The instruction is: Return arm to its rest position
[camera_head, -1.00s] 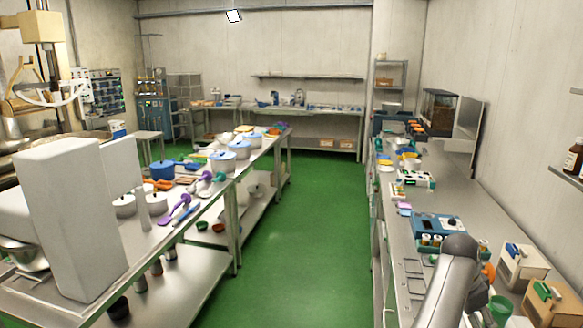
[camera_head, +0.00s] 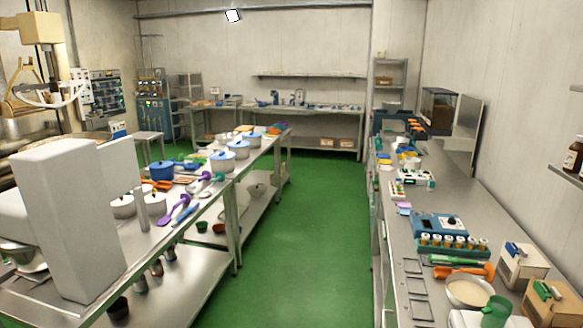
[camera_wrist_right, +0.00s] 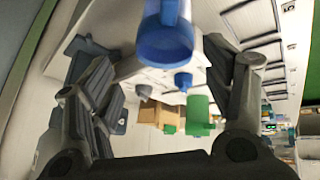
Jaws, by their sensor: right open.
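My right gripper (camera_wrist_right: 152,62) is open in the right wrist view, with its two dark fingers spread wide on either side. A blue cup-like object (camera_wrist_right: 168,42) shows in the gap between the fingers, and neither finger visibly grips it. My right arm and gripper are out of the head view. My left gripper is in neither view.
The right counter holds a bowl (camera_head: 469,292), a green cup (camera_head: 497,309), a blue device (camera_head: 450,226) and boxes (camera_head: 522,262). The left table carries blue-lidded pots (camera_head: 222,161) and utensils. A tall white block (camera_head: 72,220) stands front left. The green floor (camera_head: 300,230) between is clear.

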